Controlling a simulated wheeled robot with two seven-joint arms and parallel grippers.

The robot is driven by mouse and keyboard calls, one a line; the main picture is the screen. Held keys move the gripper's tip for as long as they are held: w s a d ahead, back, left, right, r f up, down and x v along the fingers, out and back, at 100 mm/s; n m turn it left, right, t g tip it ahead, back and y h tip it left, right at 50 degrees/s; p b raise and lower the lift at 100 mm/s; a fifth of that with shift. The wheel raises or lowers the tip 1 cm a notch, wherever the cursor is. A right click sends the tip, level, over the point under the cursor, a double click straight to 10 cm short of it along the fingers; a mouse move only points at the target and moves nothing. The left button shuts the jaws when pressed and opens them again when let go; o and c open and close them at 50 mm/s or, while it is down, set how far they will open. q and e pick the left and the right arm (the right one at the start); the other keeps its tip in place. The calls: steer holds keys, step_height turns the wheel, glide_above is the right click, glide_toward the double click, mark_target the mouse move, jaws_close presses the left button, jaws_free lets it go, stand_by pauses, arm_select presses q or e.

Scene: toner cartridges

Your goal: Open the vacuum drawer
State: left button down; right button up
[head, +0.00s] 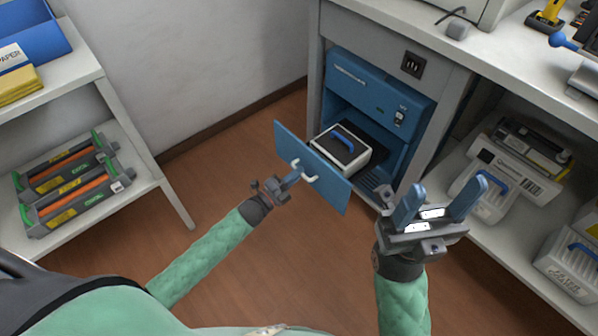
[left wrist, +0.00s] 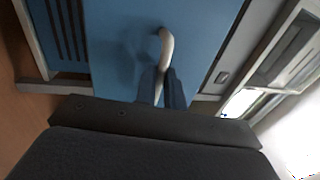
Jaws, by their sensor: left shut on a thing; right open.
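The vacuum drawer's blue front panel (head: 318,172) stands pulled out from the blue vacuum cabinet (head: 372,88) under the counter. A white box with a dark top and a blue handle (head: 343,146) sits behind the panel. My left gripper (head: 298,174) is shut on the pale curved drawer handle (head: 310,178). In the left wrist view the handle (left wrist: 166,48) runs between the dark fingers (left wrist: 162,88), with the blue panel (left wrist: 115,50) behind it. My right gripper (head: 440,200) is open and empty, right of the panel.
A shelf at right holds grey and white cartridges (head: 500,185). The counter top (head: 500,60) lies above the cabinet. The brown floor (head: 215,150) around the drawer's left side is clear.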

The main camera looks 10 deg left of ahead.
arm_select(q)
steer(key=c, duration=1.5)
jaws_free()
steer(key=shift+s+a, duration=0.1)
steer(key=v, duration=0.7)
steer(key=shift+s+a+p, duration=0.15)
steer(key=shift+s+p, duration=0.05)
steer(key=shift+p, duration=0.25)
steer(key=shift+f, duration=0.15)
